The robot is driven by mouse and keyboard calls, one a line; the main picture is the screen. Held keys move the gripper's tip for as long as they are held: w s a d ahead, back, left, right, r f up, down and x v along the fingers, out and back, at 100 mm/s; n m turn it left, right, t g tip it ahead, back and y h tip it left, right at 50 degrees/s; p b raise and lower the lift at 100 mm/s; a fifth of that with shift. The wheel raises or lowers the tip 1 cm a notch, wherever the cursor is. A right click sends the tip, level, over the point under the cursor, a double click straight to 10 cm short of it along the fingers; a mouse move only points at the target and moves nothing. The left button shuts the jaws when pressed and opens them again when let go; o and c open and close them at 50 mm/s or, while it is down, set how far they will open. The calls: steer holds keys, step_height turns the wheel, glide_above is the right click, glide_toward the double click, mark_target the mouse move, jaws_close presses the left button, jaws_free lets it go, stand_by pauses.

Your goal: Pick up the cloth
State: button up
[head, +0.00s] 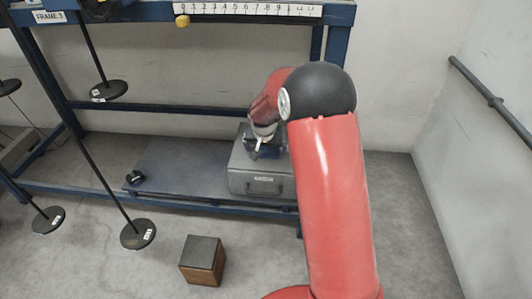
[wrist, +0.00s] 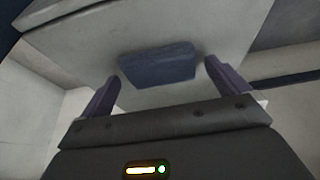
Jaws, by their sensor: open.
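The cloth (wrist: 158,65) is a small dark blue folded pad. In the wrist view it lies flat on a pale grey surface, the top of the grey case (head: 261,184). My gripper (wrist: 162,73) is open, with one finger to each side of the cloth and visible gaps between. Nothing is held. In the head view my gripper (head: 262,147) is above the case top, beside my red arm. Dark blue shows around it there, but I cannot tell cloth from fingers. Whether the fingertips touch the case top is unclear.
The case stands on the low grey shelf (head: 185,166) of a blue frame (head: 150,106). A black knob (head: 134,178) lies at the shelf's left. A wooden block (head: 203,260) stands on the floor. Rods with black discs (head: 138,233) are at left. A wall rail (head: 490,98) is at right.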

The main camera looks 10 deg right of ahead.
mark_target(266, 150)
steer(key=shift+w+f, duration=0.15)
steer(key=shift+f, duration=0.1)
steer(key=c, duration=0.9)
steer(key=shift+r, duration=0.1)
step_height(266, 150, up, 10)
steer(key=p, duration=0.1)
steer(key=shift+p, duration=0.3)
